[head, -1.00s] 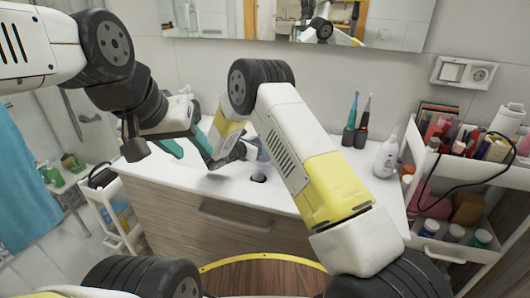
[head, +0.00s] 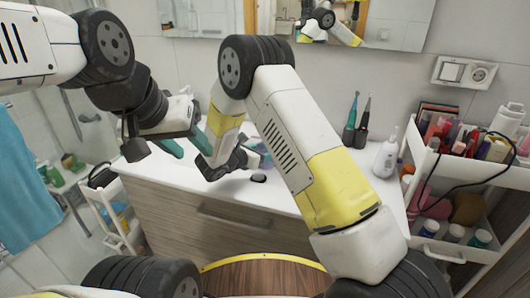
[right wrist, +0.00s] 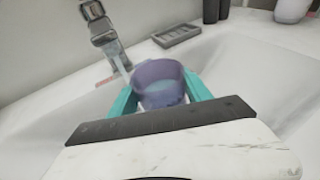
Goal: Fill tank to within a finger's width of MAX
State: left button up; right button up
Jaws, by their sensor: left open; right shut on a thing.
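A translucent purple tank (right wrist: 160,88) is held between the teal fingers of my right gripper (right wrist: 168,95) in the right wrist view. Its open top faces up and its inside looks bluish; I cannot make out a MAX mark or a clear water level. The tank is over the white basin (right wrist: 245,70), in front of and to the right of the chrome faucet (right wrist: 106,38). A thin pale streak below the spout may be water. In the head view my right arm partly hides the tank. My left gripper (head: 186,145) is open and empty over the counter's left side.
Two electric toothbrushes (head: 355,125) and a white pump bottle (head: 386,155) stand at the right. A loaded cosmetics cart (head: 425,205) is beyond them. A grey soap dish (right wrist: 177,36) lies behind the basin.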

jog(key=shift+s+d+r, duration=0.1)
jog(key=shift+s+r, duration=0.75)
jog(key=shift+r, duration=0.2)
jog(key=shift+s+d+r, duration=0.1)
jog(key=shift+s+r, duration=0.75)
jog(key=shift+r, duration=0.15)
